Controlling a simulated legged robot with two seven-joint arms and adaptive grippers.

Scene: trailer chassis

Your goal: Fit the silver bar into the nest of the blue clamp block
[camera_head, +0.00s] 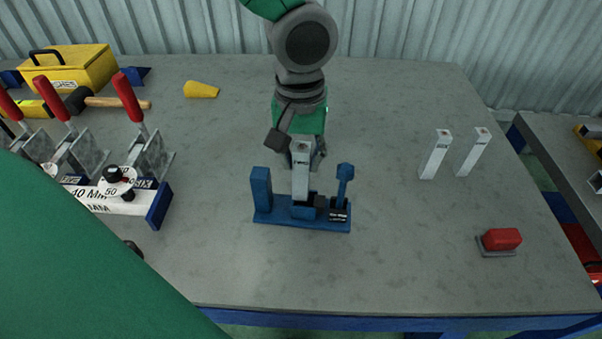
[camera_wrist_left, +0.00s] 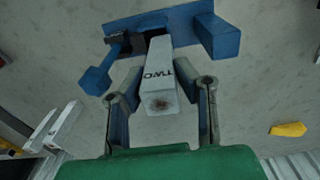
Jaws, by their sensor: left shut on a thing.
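The silver bar (camera_head: 300,180) stands roughly upright at the middle of the blue clamp block (camera_head: 262,190), between its tall left post and the lever on its right. My left gripper (camera_head: 302,158) is shut on the bar from behind. In the left wrist view the bar (camera_wrist_left: 168,65), marked TWO, lies between the fingers of the gripper (camera_wrist_left: 160,86). Its far end meets the clamp block (camera_wrist_left: 218,36) around the nest. The front of the block hides the bar's lower end, so I cannot tell whether it is fully seated. My right gripper is not in view.
Two more silver bars (camera_head: 435,155) (camera_head: 473,152) stand to the right. A red button (camera_head: 501,239) sits at the front right. A fixture with red-handled clamps (camera_head: 130,97), a mallet (camera_head: 105,101) and a yellow toolbox (camera_head: 75,68) fill the left. Table around the block is clear.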

